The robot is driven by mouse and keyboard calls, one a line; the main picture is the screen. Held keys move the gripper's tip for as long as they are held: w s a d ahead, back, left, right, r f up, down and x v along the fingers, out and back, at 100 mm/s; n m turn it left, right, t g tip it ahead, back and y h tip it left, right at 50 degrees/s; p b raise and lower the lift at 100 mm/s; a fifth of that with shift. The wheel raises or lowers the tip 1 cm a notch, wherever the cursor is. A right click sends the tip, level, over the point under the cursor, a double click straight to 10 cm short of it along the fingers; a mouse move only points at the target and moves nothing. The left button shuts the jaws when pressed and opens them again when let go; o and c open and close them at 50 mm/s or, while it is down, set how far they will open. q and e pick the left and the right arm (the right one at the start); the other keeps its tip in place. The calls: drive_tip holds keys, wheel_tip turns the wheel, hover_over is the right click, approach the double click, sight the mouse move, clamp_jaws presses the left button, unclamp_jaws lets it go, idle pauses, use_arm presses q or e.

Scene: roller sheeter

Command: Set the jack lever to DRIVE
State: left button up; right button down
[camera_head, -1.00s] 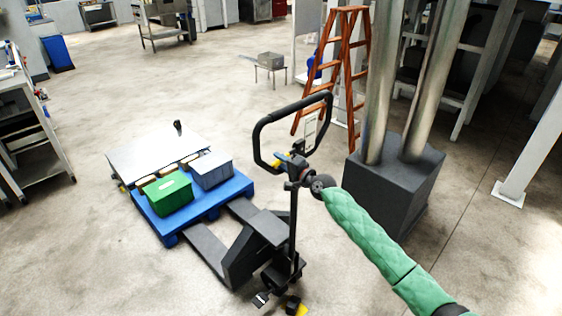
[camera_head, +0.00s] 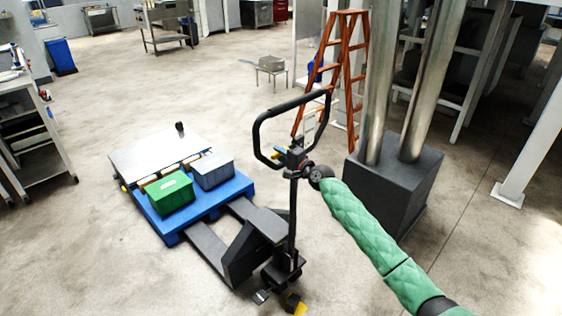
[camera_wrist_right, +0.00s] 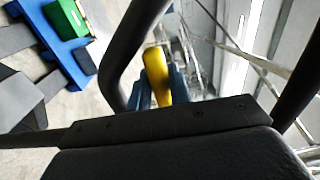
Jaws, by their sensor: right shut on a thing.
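The pallet jack (camera_head: 262,225) stands with its black loop handle (camera_head: 262,125) upright. The small yellow jack lever (camera_wrist_right: 157,75) shows in the wrist view inside the handle loop, between the blue fingertips of my right gripper (camera_wrist_right: 158,92). My right gripper (camera_head: 284,154) reaches from the right to the base of the loop and is shut on the lever. In the head view only a small yellow bit shows by the blue tips. Any lever position marks are too small to read. My left gripper is not in view.
A blue pallet (camera_head: 234,188) on the forks carries a green bin (camera_head: 170,193) and a grey bin (camera_head: 212,170). A dark block with metal columns (camera_head: 395,180) stands close right of the handle. An orange ladder (camera_head: 340,70) is behind. The floor at left is open.

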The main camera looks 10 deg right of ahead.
drive_tip(key=shift+r+m, duration=0.4)
drive_tip(key=shift+r, duration=0.05)
drive_tip(key=shift+r+m+p, duration=0.3)
drive_tip(key=shift+m+p, duration=0.1)
drive_tip(key=shift+p, duration=0.25)
drive_tip(key=shift+r+m+p, duration=0.5)
drive_tip(key=shift+p, duration=0.15)
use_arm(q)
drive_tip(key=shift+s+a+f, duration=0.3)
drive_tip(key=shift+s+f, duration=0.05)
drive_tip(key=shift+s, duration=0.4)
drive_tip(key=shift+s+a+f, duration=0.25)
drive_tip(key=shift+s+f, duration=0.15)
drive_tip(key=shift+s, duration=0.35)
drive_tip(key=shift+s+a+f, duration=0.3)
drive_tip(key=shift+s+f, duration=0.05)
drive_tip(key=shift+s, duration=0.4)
use_arm(e)
drive_tip(key=shift+d, duration=0.1)
drive_tip(key=c, duration=1.6)
unclamp_jaws()
drive_tip(key=shift+o, duration=0.2)
